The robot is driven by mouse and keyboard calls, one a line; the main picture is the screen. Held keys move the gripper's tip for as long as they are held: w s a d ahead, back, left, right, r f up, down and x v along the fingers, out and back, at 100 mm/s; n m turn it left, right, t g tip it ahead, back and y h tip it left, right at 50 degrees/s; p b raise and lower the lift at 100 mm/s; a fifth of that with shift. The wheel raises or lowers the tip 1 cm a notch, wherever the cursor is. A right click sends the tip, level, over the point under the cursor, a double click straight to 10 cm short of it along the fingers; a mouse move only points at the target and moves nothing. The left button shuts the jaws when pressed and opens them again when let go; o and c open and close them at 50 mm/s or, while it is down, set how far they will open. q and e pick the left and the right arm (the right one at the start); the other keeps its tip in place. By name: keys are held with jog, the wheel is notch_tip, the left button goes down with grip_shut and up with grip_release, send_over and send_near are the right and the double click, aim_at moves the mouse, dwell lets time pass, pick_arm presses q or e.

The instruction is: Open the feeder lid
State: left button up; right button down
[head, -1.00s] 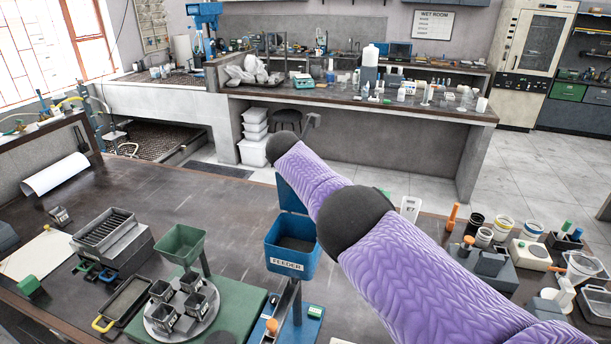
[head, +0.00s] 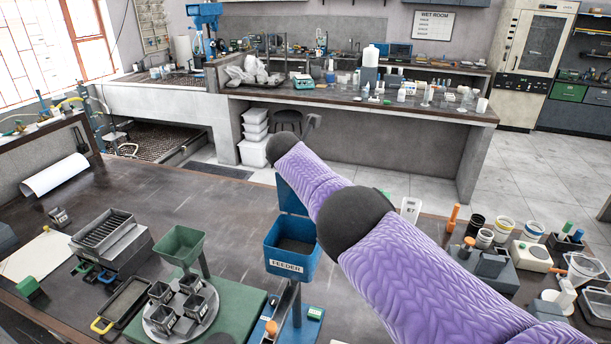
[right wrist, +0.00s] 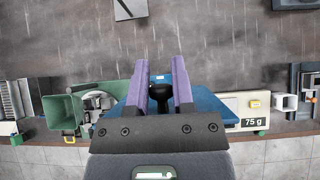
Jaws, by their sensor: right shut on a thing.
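The feeder (head: 290,262) is a blue box on a post, with its label facing me. Its top is uncovered and dark material shows inside. The blue feeder lid (head: 288,195) stands raised at the back of the box, partly hidden by my right arm. In the right wrist view, the purple fingers of my right gripper (right wrist: 165,78) are shut on the black knob (right wrist: 159,98) of the blue lid (right wrist: 207,104). The head view does not show these fingers clearly. My left gripper is in neither current view.
A green funnel (head: 180,244) stands over a round plate (head: 182,322) with several small dark cups, left of the feeder. Jars, bottles and a small scale (head: 531,255) crowd the right side. The bench top (head: 200,195) behind the funnel is mostly clear.

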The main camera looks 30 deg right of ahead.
jog(key=shift+s+f, duration=0.2)
jog(key=shift+f, duration=0.3)
jog(key=shift+c, duration=2.4)
grip_release()
jog(key=shift+r, duration=0.15)
